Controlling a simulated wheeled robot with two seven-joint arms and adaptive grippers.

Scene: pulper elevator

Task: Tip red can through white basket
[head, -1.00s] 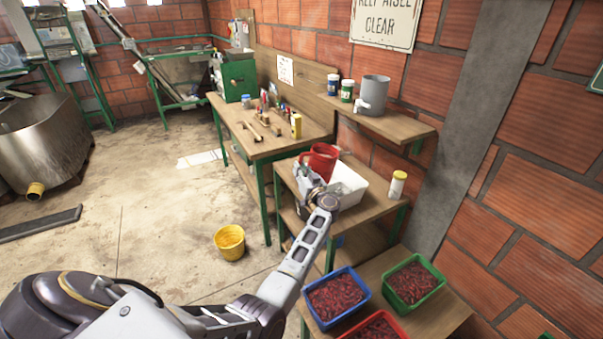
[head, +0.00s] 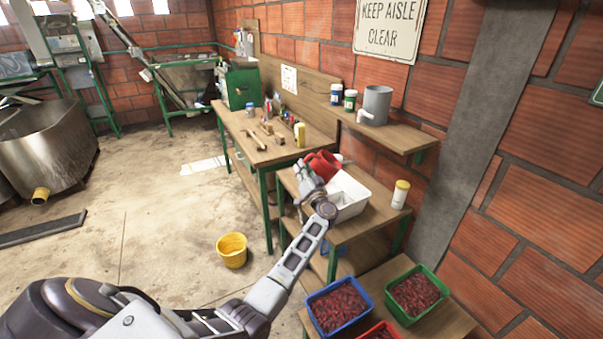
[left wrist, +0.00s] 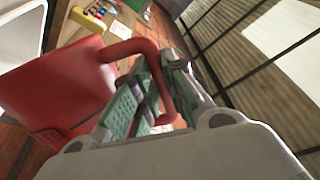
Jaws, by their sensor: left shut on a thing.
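The red can (head: 322,163) is over the small wooden table, at the back left edge of the white basket (head: 349,193). My left gripper (head: 308,178) is shut on the can's handle. In the left wrist view the red can (left wrist: 55,88) looks tilted, and its handle passes between the fingers of my left gripper (left wrist: 152,98). The white basket's rim also shows at the upper left of the wrist view (left wrist: 38,40). The can's mouth and any contents are hidden from me. My right gripper is in neither view.
A white bottle with a yellow lid (head: 400,194) stands right of the basket. A workbench (head: 262,150) with tools is behind. Below are a blue crate (head: 318,318) and a green crate (head: 407,319) of red pods. A yellow bucket (head: 232,251) stands on the floor.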

